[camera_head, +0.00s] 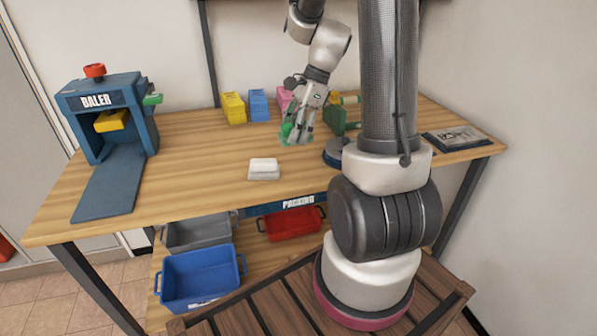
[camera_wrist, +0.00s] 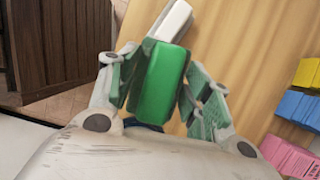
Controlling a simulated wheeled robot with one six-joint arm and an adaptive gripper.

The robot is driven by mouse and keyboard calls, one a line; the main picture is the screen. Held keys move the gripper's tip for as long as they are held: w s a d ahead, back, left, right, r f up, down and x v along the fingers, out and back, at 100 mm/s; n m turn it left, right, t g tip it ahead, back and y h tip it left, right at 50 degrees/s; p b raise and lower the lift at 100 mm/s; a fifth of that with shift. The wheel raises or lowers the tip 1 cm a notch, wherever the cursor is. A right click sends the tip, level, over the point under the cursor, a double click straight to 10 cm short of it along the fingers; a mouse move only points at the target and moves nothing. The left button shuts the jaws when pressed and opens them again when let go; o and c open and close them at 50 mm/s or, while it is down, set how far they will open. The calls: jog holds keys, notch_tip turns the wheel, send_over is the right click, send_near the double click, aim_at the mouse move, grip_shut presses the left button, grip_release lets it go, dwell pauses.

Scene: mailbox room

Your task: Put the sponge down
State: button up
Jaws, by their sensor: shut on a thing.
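My gripper (camera_head: 295,137) is over the middle of the wooden table, pointing down. In the wrist view, its two fingers stand on either side of a green block (camera_wrist: 159,83), which I take to be the sponge, and are shut on it. In the head view the sponge (camera_head: 287,130) shows only as a small green patch, partly hidden by the fingers. I cannot tell whether its underside touches the table. A white block (camera_head: 264,163) lies on the table nearer the front edge; it also shows just beyond the sponge in the wrist view (camera_wrist: 172,20).
Yellow (camera_head: 233,107), blue (camera_head: 258,104) and pink (camera_head: 284,98) boxes stand at the back of the table (camera_head: 200,160). A blue baler (camera_head: 103,120) stands at the left. A green object (camera_head: 335,118) is right of my gripper. Table left of the white block is clear.

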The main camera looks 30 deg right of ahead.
aim_at(294, 172)
jog(key=shift+s+d+r+m+t, duration=0.2)
jog(key=shift+s+m+t, duration=0.1)
jog(key=shift+s+m, duration=0.4)
jog(key=shift+w, duration=0.15)
jog(key=shift+f, duration=0.1)
notch_tip(294, 172, down, 10)
jog(key=shift+r, duration=0.25)
jog(key=shift+f, duration=0.35)
jog(key=o, duration=1)
